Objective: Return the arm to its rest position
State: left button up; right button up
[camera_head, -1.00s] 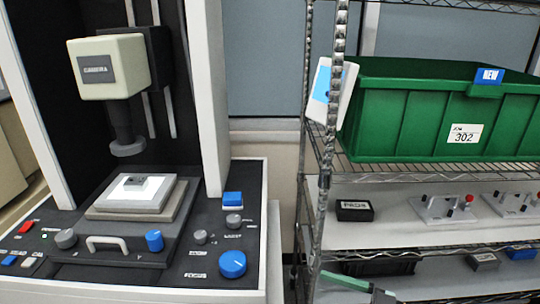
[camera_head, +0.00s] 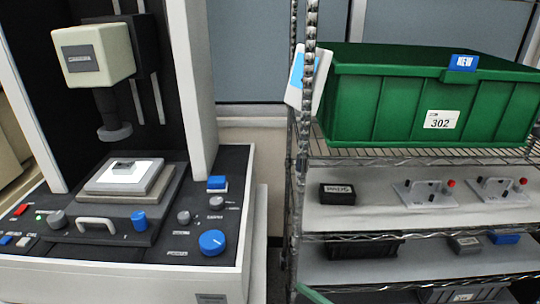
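Neither gripper shows clearly in the head view. A thin green-edged piece (camera_head: 313,295) pokes in at the bottom edge, in front of the shelf rack; too little of it shows to tell what it is. The measuring machine stands at the left, with its cream camera head (camera_head: 92,54) above a stage (camera_head: 104,190). A small grey part (camera_head: 124,165) lies on the stage's bright white plate (camera_head: 138,173). No arm reaches over the stage or the control panel.
A wire shelf rack (camera_head: 300,150) stands at the right. It holds a green bin (camera_head: 400,108) labelled 302, a black box (camera_head: 337,193) and two grey fixtures (camera_head: 425,194). The machine's front panel has a blue knob (camera_head: 212,242) and a grey handle (camera_head: 97,224).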

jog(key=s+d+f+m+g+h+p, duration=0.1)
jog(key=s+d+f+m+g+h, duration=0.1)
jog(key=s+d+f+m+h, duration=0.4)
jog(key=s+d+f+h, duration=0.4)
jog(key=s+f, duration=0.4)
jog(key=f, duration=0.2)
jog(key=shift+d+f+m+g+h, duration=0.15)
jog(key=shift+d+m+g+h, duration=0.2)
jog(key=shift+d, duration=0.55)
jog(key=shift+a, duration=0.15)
